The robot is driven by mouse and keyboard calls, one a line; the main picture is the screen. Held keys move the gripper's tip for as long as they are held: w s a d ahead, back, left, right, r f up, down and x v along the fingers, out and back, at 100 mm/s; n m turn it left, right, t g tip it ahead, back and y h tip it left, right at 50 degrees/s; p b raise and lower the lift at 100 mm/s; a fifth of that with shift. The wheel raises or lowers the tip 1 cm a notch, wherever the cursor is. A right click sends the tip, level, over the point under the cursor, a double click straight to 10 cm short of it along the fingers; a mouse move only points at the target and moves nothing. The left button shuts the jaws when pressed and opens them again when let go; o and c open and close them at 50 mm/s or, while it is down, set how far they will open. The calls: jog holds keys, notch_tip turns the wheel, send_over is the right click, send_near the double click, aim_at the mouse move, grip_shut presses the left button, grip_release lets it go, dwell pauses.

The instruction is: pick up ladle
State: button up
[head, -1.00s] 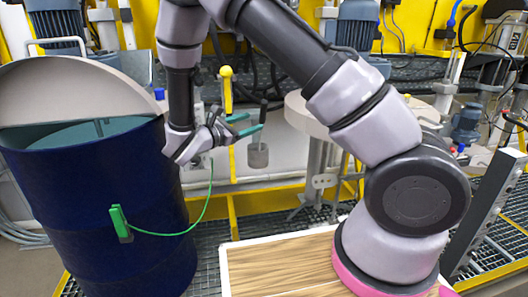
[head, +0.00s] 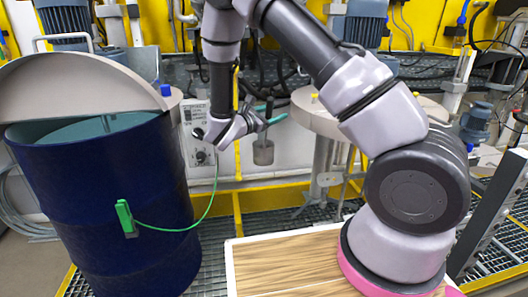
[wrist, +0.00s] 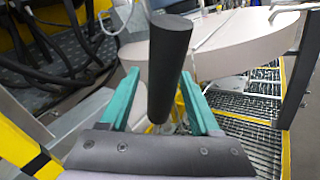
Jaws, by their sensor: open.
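The ladle has a grey cup (head: 263,153) that hangs low in the middle of the head view, with its dark upright handle above. In the wrist view the handle (wrist: 168,65) is a thick black cylinder, slightly tilted, standing between the two teal fingers. My gripper (head: 272,113) is open around the handle, at its upper part, with one finger on each side. The cup is hidden in the wrist view behind the handle and gripper body.
A dark blue drum (head: 100,205) with its grey lid (head: 85,85) half raised stands at the left. A green clamp (head: 126,218) with a green wire is on its side. A round beige vessel (head: 318,118) stands right of the ladle. A yellow rail (head: 285,190) runs below.

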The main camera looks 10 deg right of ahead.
grip_shut()
jog(key=shift+r, duration=0.1)
notch_tip(320, 180, up, 20)
dwell(0.8)
